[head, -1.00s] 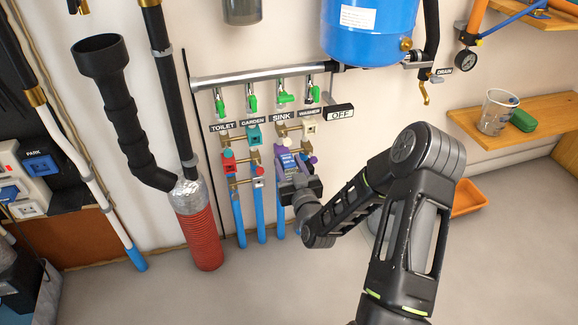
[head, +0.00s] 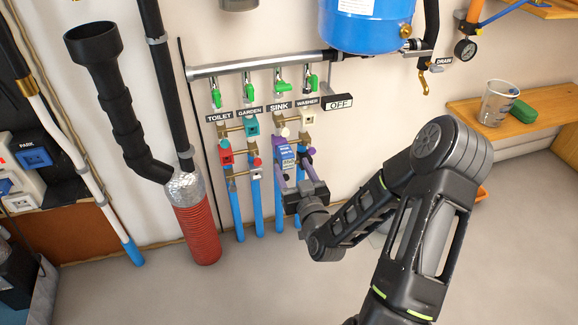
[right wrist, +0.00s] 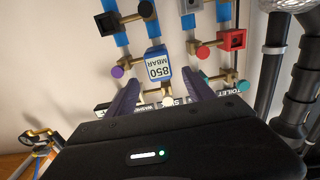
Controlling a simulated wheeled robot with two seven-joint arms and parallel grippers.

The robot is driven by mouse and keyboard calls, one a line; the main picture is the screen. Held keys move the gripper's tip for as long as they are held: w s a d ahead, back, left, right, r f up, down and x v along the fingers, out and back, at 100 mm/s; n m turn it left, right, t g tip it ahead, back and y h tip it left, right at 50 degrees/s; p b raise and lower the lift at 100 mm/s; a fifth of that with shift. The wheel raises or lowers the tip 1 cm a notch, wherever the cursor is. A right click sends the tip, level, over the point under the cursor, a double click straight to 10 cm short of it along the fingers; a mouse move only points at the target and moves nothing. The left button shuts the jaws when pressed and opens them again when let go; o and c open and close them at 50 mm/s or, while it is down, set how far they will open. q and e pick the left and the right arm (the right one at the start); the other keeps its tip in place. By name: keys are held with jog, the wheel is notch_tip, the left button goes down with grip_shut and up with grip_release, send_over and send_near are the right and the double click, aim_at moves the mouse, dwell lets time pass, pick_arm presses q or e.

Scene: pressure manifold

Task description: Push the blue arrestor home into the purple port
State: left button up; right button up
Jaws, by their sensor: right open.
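The blue arrestor (head: 287,157), with a white label, sits on the SINK branch of the manifold. In the right wrist view, the arrestor (right wrist: 158,66) shows its "850 MBAR" label upside down. Purple of the port (head: 277,143) shows just beside and above the arrestor; the rest is hidden behind it, so I cannot tell how deep it sits. My right gripper (head: 291,168) is open in front of the arrestor. In the right wrist view, the gripper's fingers (right wrist: 163,84) stand apart to either side of the arrestor, with nothing clamped between them. My left gripper is out of view.
A red port (head: 225,153), a teal port (head: 251,127) and a cream port (head: 307,118) sit close by on neighbouring branches. A purple knob (right wrist: 118,72) is near one finger. Green valves hang above, and blue pipes run below. The floor (head: 290,285) in front is clear.

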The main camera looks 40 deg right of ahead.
jog(key=shift+b+v, duration=0.4)
jog(key=shift+v, duration=0.45)
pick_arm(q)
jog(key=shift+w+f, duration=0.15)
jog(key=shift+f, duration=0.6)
pick_arm(e)
jog(key=shift+s+a, duration=0.1)
jog(key=shift+s, duration=0.1)
